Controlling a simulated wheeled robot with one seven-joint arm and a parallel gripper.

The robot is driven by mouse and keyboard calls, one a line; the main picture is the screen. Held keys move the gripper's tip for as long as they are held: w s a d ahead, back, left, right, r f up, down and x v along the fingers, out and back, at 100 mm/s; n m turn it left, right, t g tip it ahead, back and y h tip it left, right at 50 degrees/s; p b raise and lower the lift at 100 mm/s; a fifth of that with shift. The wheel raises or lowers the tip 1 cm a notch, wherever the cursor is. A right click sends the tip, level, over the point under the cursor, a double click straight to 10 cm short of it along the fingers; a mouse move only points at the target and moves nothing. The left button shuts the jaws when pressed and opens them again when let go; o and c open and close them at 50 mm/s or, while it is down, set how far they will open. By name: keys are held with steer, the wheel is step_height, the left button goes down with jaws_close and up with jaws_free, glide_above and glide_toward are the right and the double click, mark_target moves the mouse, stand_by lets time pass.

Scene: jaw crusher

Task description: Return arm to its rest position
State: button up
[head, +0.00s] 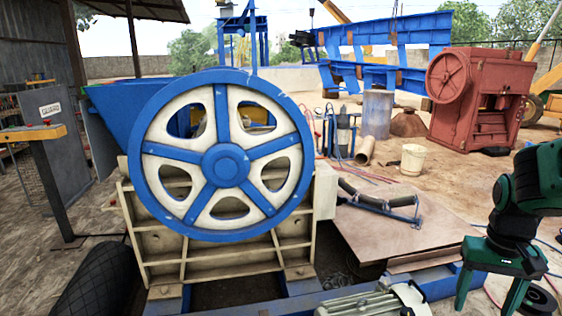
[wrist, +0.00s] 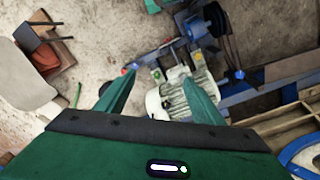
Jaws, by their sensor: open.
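My gripper (head: 488,303) hangs at the lower right of the head view, green and black, with its fingers pointing down and spread apart. In the wrist view my gripper (wrist: 161,77) is open, and nothing is held between its two green fingers. Below and beyond the fingers in the wrist view is a grey finned motor (wrist: 201,95). The same motor (head: 378,302) shows at the bottom edge of the head view, left of my gripper and apart from it.
The jaw crusher's blue and white flywheel (head: 222,166) fills the left centre. A roller frame (head: 377,200) lies on a brown sheet (head: 410,238). A white bucket (head: 413,160) and a red machine (head: 487,98) stand farther back. Sandy ground around the bucket has free room.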

steer(key=s+a+r, duration=0.1)
steer(key=s, duration=0.5)
steer(key=s+r+m, duration=0.1)
steer(key=s+r, duration=0.1)
steer(key=s, duration=0.4)
steer(key=shift+s+a+r+m+y, duration=0.25)
steer(key=shift+a+r+m+y, duration=0.05)
steer(key=shift+a+y, duration=0.1)
steer(key=shift+w+f, duration=0.25)
steer(key=shift+w, duration=0.4)
steer(key=shift+c, duration=0.6)
